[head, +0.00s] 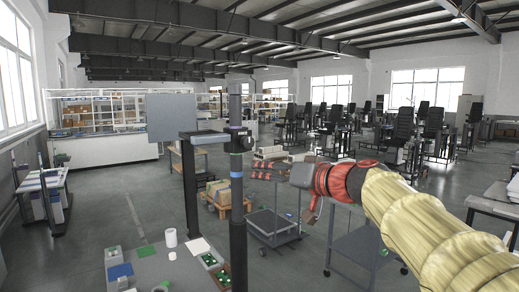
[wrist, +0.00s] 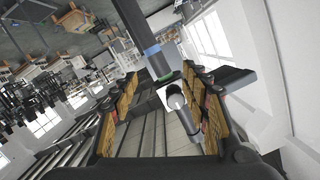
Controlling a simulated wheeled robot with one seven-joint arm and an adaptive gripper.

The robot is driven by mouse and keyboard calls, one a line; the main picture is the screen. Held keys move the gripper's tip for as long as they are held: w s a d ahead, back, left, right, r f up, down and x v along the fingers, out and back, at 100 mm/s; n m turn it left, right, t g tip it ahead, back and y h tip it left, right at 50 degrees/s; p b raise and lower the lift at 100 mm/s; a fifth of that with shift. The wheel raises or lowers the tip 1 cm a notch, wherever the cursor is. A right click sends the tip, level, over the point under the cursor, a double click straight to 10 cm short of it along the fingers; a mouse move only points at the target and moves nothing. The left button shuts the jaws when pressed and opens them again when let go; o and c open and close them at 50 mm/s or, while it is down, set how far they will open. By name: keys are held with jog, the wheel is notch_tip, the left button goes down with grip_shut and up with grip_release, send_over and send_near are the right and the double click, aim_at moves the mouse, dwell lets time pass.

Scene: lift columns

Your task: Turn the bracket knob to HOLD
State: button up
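A dark upright column (head: 238,225) with a blue band stands near the middle of the head view. A black bracket (head: 236,138) is clamped on it above the band. In the wrist view the column (wrist: 130,22) runs in from the top, with blue and green bands. A grey round knob (wrist: 175,101) with a pale plate behind it shows near the bracket. My gripper (wrist: 160,76) is open, its yellow-padded fingers on either side of the picture, with the knob between their lines. I see no finger touching it. Knob markings and setting are too small to read.
A grey panel (head: 172,117) and a second dark post (head: 190,190) stand left of the column. A worktable (head: 185,270) below holds a white roll (head: 171,237) and coloured pads. Carts (head: 355,250) stand on the floor to the right.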

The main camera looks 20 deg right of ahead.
jog(key=n+t, duration=0.2)
send_near(250, 143)
jog(key=w, duration=0.2)
jog(key=shift+n, duration=0.5)
jog(key=x, duration=0.7)
jog(key=shift+a, duration=0.45)
jog(key=shift+c, duration=1.1)
jog(key=c, duration=0.9)
